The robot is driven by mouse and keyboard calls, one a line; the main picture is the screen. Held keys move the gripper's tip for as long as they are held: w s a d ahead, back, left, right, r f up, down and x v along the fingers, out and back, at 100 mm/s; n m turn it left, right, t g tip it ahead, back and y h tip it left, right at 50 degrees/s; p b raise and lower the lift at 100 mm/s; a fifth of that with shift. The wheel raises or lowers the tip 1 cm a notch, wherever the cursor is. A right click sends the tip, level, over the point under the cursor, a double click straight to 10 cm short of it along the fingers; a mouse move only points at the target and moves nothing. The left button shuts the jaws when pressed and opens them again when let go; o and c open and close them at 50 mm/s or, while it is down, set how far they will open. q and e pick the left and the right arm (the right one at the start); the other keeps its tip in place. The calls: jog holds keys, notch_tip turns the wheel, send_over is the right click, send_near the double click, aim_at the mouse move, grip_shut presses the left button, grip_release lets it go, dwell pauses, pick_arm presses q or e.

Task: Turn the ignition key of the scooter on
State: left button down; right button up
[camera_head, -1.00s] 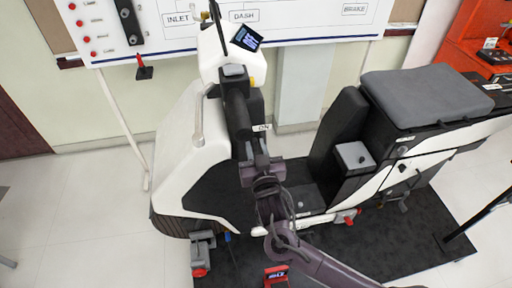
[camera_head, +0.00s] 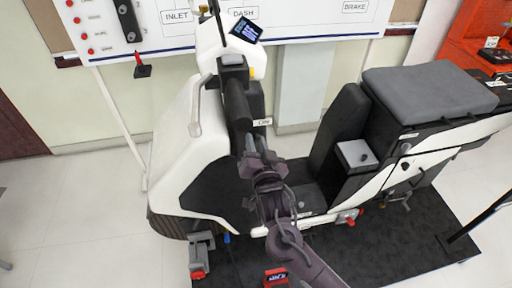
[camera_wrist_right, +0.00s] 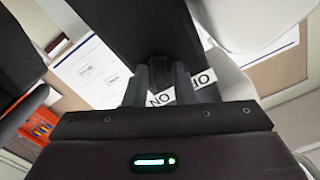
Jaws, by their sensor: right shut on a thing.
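The white and black scooter (camera_head: 185,140) stands at the center of the head view, with a small lit display (camera_head: 247,28) at its top. My right gripper (camera_head: 247,148) is at the dark front column below the handlebar, close to a white ON label (camera_head: 263,122). In the right wrist view, its two fingers (camera_wrist_right: 160,85) are close together against a dark panel, with label pieces beside them. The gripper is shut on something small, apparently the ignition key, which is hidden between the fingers. My left gripper is not in view.
A white board (camera_head: 290,22) with labels and red buttons stands behind the scooter. The grey seat (camera_head: 430,92) is at the right, above a dark mat (camera_head: 400,240). A red toolbox area (camera_head: 475,40) is at the far right. Pale floor is free at the left.

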jog(key=m+b, duration=0.1)
jog(key=m, duration=0.2)
jog(key=shift+d+f+m, duration=0.1)
jog(key=shift+m, duration=0.3)
jog(key=shift+m+b, duration=0.7)
jog(key=shift+m, duration=0.7)
jog(key=o, duration=0.7)
jog(key=shift+o, duration=0.2)
jog(key=s+d+b, duration=0.1)
jog(key=s+b, duration=0.1)
jog(key=s, duration=0.5)
jog(key=shift+s+d, duration=0.25)
jog(key=shift+s, duration=0.05)
